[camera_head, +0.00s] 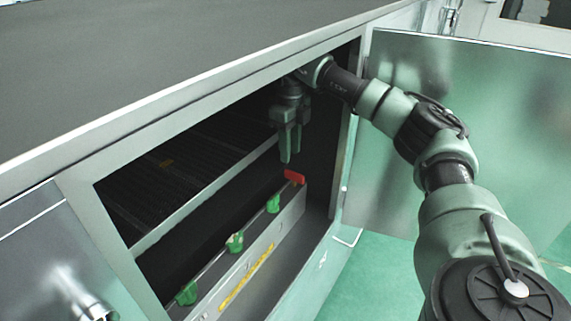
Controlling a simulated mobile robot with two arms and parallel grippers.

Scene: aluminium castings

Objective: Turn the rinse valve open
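A red valve handle (294,177) sits at the far right end of a row of valves on a ledge inside the open cabinet. Which valve is the rinse valve cannot be read from labels here. My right gripper (290,154) points down inside the cabinet, a little above the red handle and apart from it. Its two fingers show a narrow gap with nothing between them. My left gripper is not in view.
Several green valve handles line the same ledge, including a near one (187,294) and a far one (273,203). A yellow label strip (247,277) runs along the ledge. The opened cabinet door (400,200) stands at right, behind my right arm. The countertop (150,60) overhangs the opening.

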